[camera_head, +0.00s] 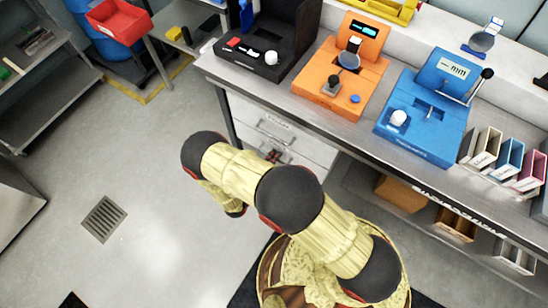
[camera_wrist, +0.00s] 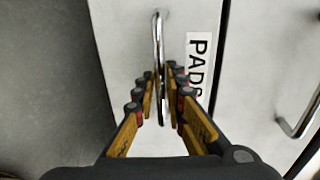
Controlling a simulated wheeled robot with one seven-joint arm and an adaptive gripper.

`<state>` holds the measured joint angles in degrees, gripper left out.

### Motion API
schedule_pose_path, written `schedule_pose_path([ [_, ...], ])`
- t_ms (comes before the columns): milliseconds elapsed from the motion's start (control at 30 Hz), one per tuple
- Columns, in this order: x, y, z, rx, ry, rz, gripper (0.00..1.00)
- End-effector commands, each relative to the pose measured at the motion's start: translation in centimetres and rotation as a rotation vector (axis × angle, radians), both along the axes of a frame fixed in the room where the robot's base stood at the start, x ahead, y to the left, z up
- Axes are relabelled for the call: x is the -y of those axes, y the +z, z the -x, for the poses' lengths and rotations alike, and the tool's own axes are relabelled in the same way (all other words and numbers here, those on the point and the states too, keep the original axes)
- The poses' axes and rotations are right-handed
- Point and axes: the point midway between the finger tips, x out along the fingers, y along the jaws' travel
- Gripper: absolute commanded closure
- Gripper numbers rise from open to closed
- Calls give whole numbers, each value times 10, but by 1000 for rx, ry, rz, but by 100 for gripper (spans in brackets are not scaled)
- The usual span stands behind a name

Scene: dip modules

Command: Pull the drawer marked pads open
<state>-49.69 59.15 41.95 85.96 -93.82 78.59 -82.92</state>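The drawer marked PADS is a white front (camera_wrist: 125,50) with a black-on-white PADS label (camera_wrist: 198,58) and a metal bar handle (camera_wrist: 158,40) in the wrist view. My gripper (camera_wrist: 161,76) has one finger on each side of this handle. The fingers stand apart with a small gap around the bar, and I see no firm contact. In the head view my gripper (camera_head: 272,156) is at the white drawer unit (camera_head: 307,147) under the bench, mostly hidden by my arm. The drawer looks shut, flush with its neighbour.
Another drawer handle (camera_wrist: 298,118) is at the right of the wrist view. In the head view the bench (camera_head: 240,84) bears black, orange and blue machines. A lower shelf (camera_head: 362,196) with boxes is right of the drawers. The floor left of the drawers is clear around a drain (camera_head: 104,219).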

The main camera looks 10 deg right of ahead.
Motion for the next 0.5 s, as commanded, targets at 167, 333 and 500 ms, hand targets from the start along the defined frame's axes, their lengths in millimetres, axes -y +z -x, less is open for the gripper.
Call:
schedule_pose_path([
  [167, 0, 0, 0, 0, 0, 0, 100],
  [333, 0, 0, 0, 0, 0, 0, 100],
  [500, 0, 0, 0, -1, 0, -1, 100],
])
